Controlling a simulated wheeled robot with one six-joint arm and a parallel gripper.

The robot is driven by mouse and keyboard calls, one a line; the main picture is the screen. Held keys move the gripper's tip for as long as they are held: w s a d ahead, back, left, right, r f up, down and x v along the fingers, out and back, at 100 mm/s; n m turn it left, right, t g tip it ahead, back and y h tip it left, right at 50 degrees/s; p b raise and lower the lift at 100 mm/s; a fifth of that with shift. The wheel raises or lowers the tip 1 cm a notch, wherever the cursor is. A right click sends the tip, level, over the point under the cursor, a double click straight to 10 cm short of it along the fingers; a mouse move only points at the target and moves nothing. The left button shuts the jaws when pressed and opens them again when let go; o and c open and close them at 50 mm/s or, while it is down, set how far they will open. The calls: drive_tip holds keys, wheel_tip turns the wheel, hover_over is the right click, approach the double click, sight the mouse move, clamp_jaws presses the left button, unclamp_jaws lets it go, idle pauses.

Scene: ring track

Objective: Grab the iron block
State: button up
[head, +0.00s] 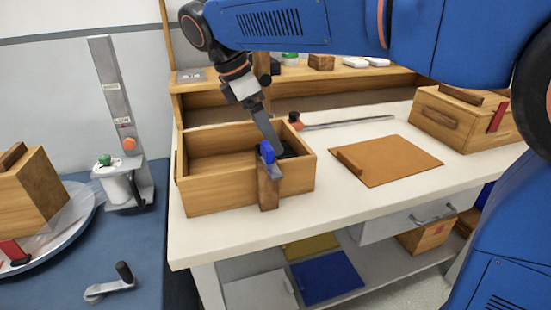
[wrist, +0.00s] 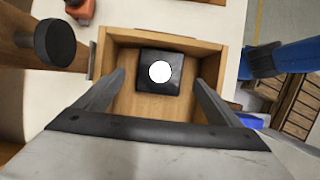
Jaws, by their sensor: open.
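The iron block looks like a dark, square-topped block (wrist: 158,72) with a white round spot on top. It lies inside the open wooden box (head: 215,195), on its floor near one wall in the wrist view. In the head view a dark shape (head: 289,149) shows in the right part of the box, partly hidden.
The box walls (wrist: 230,60) rise close around the fingers. A brown board (head: 395,165) lies to the right, and a wooden crate (head: 450,120) stands beyond it. A shelf (head: 330,75) runs behind.

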drive_tip(key=shift+x, duration=3.3)
drive_tip(key=c, duration=1.9)
drive_tip(key=shift+c, duration=1.3)
drive_tip(key=shift+r, duration=0.1)
